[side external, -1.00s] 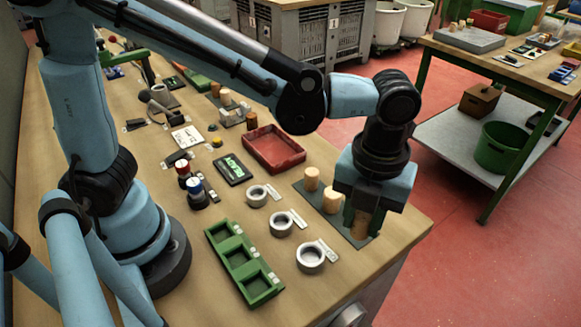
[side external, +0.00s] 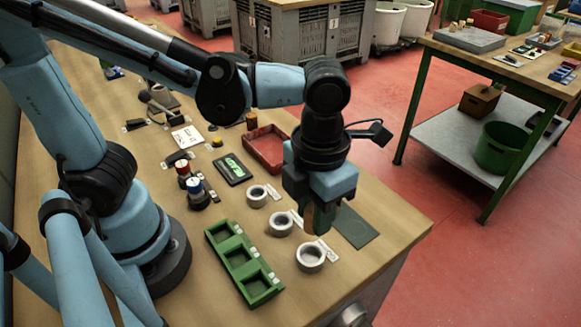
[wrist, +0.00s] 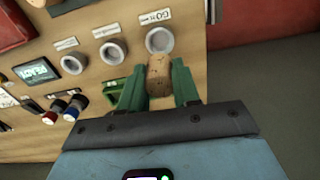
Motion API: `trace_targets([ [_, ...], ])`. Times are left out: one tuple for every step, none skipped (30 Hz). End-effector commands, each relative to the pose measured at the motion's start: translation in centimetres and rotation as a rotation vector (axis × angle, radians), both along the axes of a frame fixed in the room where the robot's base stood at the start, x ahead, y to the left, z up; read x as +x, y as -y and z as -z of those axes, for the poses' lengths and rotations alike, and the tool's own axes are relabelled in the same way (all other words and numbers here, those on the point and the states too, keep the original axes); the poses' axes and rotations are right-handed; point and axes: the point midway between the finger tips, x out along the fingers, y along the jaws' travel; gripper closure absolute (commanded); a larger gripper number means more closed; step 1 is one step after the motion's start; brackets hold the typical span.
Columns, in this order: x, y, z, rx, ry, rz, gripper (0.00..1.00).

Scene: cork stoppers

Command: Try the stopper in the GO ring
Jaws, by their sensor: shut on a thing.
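My gripper (side external: 322,216) is shut on a brown cork stopper (wrist: 158,76), held upright or nearly so above the bench between two green fingers. Three grey rings stand in a row, each with a white tag. The ring whose tag appears to start with GO (wrist: 159,39) is just beyond the stopper in the wrist view; it seems to be the nearest ring (side external: 311,257) in the side view. The middle ring (side external: 280,224) and far ring (side external: 256,196) are left of the gripper. The stopper is apart from the rings. Ring openings look empty.
A green tray with compartments (side external: 228,265) lies left of the rings. A dark mat (side external: 355,228) is right of my gripper, partly hidden. A red tray (side external: 265,149), a small display (side external: 232,169) and red and blue knobs (side external: 190,181) are farther back.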

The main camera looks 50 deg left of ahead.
Motion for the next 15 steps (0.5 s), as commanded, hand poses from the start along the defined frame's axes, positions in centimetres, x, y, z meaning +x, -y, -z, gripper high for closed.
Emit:
trace_targets([
  [0.0,0.0,0.2,0.0,0.0,0.003,0.97],
  [0.0,0.0,0.3,0.0,0.0,0.003,0.97],
  [0.0,0.0,0.5,0.0,0.0,0.003,0.97],
  [0.0,0.0,0.7,0.0,0.0,0.003,0.97],
  [0.0,0.0,0.9,0.0,0.0,0.002,0.97],
  [0.0,0.0,1.2,0.0,0.001,0.002,0.97],
  [0.0,0.0,1.5,0.0,0.001,0.002,0.97],
  [0.0,0.0,1.7,0.0,0.001,0.002,0.97],
  [0.0,0.0,2.0,0.0,0.001,0.001,0.97],
  [0.0,0.0,2.3,0.0,0.001,0.001,0.97],
  [0.0,0.0,2.5,0.0,0.001,0.001,0.97],
  [0.0,0.0,2.9,0.0,0.001,0.001,0.97],
  [0.0,0.0,3.1,0.0,0.001,0.001,0.97],
  [0.0,0.0,3.3,0.0,0.002,0.001,0.97],
  [0.0,0.0,3.7,0.0,0.002,0.001,0.97],
])
